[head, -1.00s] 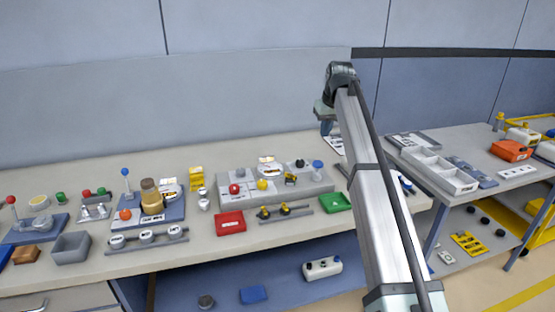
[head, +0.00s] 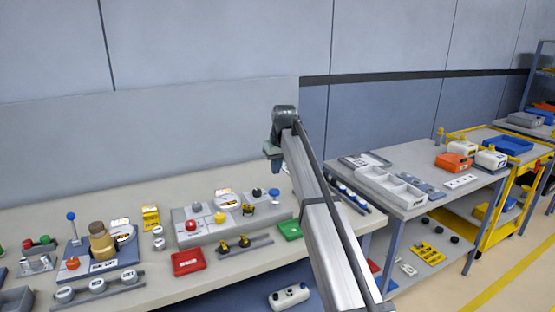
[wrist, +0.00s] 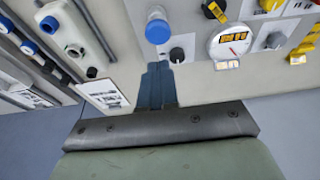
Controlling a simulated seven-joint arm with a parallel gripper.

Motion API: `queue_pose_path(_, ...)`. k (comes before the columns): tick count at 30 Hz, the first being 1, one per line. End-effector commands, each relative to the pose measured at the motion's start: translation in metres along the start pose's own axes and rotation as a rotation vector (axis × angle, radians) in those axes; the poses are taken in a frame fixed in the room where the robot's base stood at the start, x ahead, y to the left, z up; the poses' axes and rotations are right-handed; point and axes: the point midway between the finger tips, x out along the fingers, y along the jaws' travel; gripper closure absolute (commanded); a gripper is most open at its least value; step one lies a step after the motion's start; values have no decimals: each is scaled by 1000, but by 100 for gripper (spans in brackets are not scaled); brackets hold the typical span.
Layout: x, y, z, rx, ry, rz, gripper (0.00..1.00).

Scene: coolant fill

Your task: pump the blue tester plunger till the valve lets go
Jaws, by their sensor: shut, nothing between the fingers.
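A blue round-capped plunger (head: 274,193) stands upright at the right end of a grey panel block (head: 205,234). It also shows in the wrist view (wrist: 158,30), beyond my fingertips. My gripper (head: 273,168) is above and a little behind it in the head view. In the wrist view its dark fingers (wrist: 158,75) are together and empty, apart from the blue cap. A white dial gauge with a red needle (wrist: 230,40) sits on the panel beside a black knob (wrist: 177,55). A second blue knob on a stem (head: 71,216) stands farther left; which one is the tester's I cannot tell.
A red tray (head: 188,263) and a green tray (head: 290,229) lie in front of the panel. My arm hides part of the bench.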

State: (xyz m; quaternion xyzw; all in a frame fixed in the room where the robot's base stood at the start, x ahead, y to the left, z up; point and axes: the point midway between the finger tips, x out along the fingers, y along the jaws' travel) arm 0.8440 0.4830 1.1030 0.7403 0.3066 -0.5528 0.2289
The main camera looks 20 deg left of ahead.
Motion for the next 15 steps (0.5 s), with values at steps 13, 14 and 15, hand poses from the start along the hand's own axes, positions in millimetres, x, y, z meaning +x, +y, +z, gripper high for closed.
queue_pose_path(13, 63, 0, 9, 0, -1, 0, 100)
queue_pose_path(14, 65, 0, 10, 0, -1, 0, 100)
queue_pose_path(15, 67, 0, 10, 0, -1, 0, 100)
